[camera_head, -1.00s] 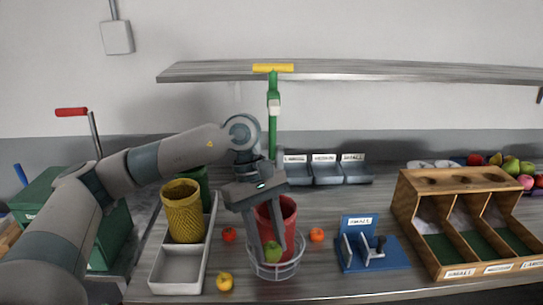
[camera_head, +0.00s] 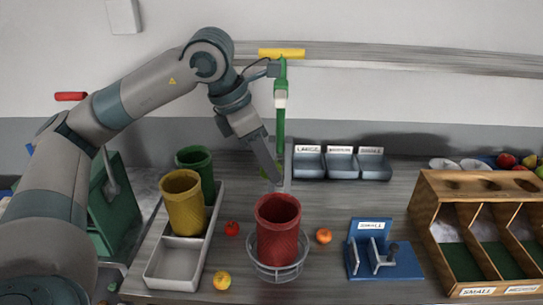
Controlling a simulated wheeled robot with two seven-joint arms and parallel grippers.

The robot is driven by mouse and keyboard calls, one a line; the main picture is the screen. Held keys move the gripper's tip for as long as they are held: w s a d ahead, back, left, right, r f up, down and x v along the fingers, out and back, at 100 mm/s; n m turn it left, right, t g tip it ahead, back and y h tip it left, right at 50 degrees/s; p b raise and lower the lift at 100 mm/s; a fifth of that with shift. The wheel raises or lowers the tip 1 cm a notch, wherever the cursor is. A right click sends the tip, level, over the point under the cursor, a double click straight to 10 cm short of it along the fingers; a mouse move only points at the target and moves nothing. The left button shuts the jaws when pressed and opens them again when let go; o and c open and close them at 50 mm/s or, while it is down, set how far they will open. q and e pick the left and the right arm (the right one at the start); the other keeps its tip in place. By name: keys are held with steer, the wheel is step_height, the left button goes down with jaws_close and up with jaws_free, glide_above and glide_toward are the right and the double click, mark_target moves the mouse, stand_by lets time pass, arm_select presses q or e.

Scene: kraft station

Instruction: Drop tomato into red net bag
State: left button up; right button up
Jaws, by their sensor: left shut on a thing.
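The red net bag (camera_head: 278,232) stands upright with its mouth open, set in a round wire holder (camera_head: 277,268). A small red tomato (camera_head: 232,228) lies on the table left of the bag, and an orange-red one (camera_head: 324,236) lies to its right. A yellow one (camera_head: 222,280) lies near the front. My left gripper (camera_head: 277,172) is above and behind the bag, shut on a green fruit (camera_head: 264,162) that is mostly hidden by the fingers. My right gripper is out of view.
A white tray (camera_head: 170,265) at left holds a yellow net bag (camera_head: 183,203) and a green one (camera_head: 195,170). A blue stand (camera_head: 385,262) marked SMALL is at right, before a wooden divided box (camera_head: 432,200). Grey labelled bins (camera_head: 342,165) stand at the back, under a shelf (camera_head: 400,60).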

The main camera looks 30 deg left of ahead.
mark_target(266, 176)
arm_select(q)
steer(key=shift+s+r, duration=0.1)
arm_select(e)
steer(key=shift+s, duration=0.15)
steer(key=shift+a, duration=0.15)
